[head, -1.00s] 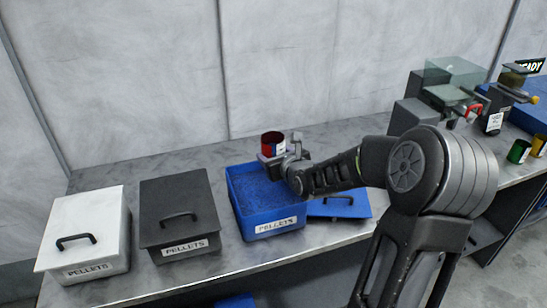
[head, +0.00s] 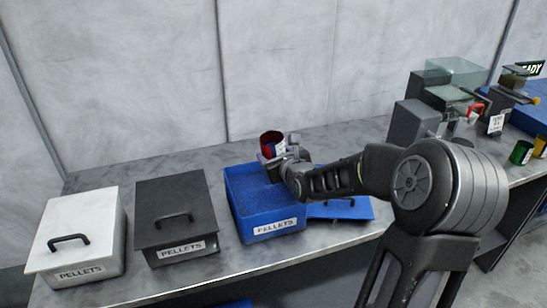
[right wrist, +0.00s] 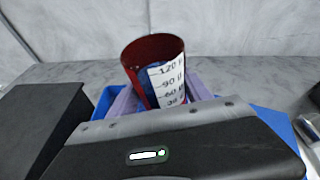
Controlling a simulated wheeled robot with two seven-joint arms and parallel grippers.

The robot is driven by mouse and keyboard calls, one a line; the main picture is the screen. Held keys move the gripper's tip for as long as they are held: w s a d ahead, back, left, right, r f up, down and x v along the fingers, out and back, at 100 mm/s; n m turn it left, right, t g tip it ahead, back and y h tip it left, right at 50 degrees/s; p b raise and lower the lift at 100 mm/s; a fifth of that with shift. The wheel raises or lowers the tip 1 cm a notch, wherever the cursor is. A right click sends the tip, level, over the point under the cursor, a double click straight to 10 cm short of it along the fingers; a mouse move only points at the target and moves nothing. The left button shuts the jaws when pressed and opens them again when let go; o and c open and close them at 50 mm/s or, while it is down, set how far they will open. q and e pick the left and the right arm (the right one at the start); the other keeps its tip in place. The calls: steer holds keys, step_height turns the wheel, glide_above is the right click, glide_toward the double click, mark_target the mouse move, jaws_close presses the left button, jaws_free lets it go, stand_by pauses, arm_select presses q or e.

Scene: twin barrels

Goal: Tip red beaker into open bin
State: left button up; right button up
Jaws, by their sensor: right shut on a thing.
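The red beaker (head: 270,142) is in my right gripper (head: 272,156), above the back part of the open blue bin (head: 270,226). It is tilted slightly to the left in the head view. In the right wrist view the beaker (right wrist: 143,52) shows its open rim and a white scale label, with something blue inside. My right gripper (right wrist: 156,103) is shut on it. The open bin is labelled PELLETS and has a layer of blue pellets inside. My left gripper is not in view.
A closed black bin (head: 176,205) and a closed white bin (head: 75,230) stand to the left. The blue lid (head: 340,208) lies on the bench right of the open bin. Green (head: 521,152) and yellow (head: 540,147) beakers and grey equipment (head: 413,118) stand at the right.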

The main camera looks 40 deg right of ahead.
mark_target(281, 145)
steer(key=shift+w+d+f+n+t+h+b, duration=0.1)
steer(key=shift+d+f+n+t+h+b, duration=0.3)
steer(key=shift+b, duration=0.65)
steer(key=shift+w+d+f+n+t+h+b, duration=0.1)
steer(key=shift+d+n+t+h+b, duration=0.25)
steer(key=shift+n+b, duration=0.5)
steer(key=shift+d+f+n+t+h+b, duration=0.15)
steer(key=shift+n+t+h+b, duration=0.3)
steer(key=shift+b, duration=0.45)
steer(key=shift+d+n+t+h+b, duration=0.1)
steer(key=shift+d+n+t+b, duration=0.1)
steer(key=shift+n+b, duration=0.5)
